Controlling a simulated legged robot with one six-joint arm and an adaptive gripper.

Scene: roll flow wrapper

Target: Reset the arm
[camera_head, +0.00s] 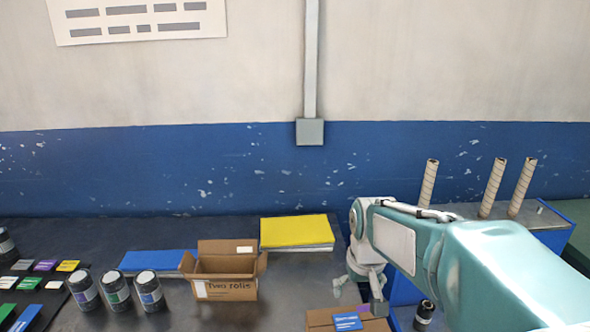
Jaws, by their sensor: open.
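My arm reaches in from the lower right, with its teal links large in the view. Its wrist bends down at the right edge of the dark table (285,290). My gripper (379,308) points down, small and partly merged with the wrist. It is open, and I see nothing held in it. It is just above or in front of a cardboard box (322,320) with a blue label card (347,321); the exact gap cannot be told.
An open carton (226,291) marked "Two rolls" stands mid-table. Behind it lie a blue stack (158,260) and a yellow-topped stack (297,233). Upright rolls (493,188) stand on a blue unit (556,232) at right.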

